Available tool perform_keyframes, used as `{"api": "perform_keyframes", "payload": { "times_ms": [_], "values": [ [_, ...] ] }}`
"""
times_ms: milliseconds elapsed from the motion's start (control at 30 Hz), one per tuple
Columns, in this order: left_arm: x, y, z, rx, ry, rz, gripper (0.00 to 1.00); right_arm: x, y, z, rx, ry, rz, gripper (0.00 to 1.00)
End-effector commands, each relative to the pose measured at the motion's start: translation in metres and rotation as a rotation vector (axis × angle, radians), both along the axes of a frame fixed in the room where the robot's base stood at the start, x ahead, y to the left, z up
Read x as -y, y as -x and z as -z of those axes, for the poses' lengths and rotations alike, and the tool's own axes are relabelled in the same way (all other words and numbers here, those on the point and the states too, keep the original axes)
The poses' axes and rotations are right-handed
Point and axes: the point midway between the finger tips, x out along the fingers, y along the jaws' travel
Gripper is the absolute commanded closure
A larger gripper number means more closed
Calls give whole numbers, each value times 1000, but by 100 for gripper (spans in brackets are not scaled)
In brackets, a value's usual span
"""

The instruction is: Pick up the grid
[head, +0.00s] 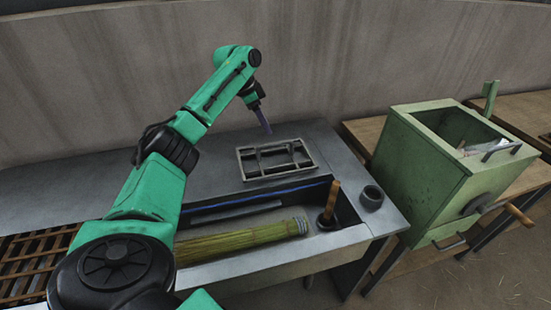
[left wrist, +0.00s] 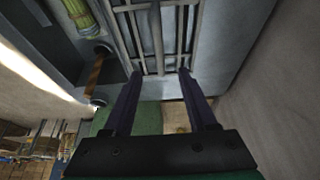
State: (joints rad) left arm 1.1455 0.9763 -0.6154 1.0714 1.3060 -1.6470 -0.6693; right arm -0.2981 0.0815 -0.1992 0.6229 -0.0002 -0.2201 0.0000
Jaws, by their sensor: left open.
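The grid (head: 275,159) is a grey rectangular metal frame with crossbars. It lies flat on the grey metal bench, behind the sunken trough. My left gripper (head: 266,130) is above the back edge of the grid, pointing down, in the head view. In the left wrist view its two dark purple fingers (left wrist: 156,73) are spread apart, with the near end of the grid (left wrist: 156,35) just beyond and between their tips. Nothing is held; whether the fingertips touch the grid I cannot tell. My right gripper is in neither view.
The trough (head: 265,267) in the bench holds a green bristle bundle (head: 240,241) and a wooden-handled tool (head: 330,205). A small dark cup (head: 372,197) stands at the bench's right end. A green box machine (head: 425,160) stands right. The wall (head: 330,60) rises behind.

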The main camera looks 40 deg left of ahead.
Motion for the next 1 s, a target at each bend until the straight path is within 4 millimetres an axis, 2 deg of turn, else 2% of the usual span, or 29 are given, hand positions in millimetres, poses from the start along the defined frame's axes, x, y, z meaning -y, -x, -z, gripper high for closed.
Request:
{"api": "perform_keyframes", "payload": {
  "times_ms": [333,467,1000],
  "values": [
    [13,-17,51,-4,1,0,43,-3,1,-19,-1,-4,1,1],
    [18,-23,71,-1,1,-1,43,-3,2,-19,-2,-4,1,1],
    [17,-24,77,1,-1,0,43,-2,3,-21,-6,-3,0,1]
  ]
}}
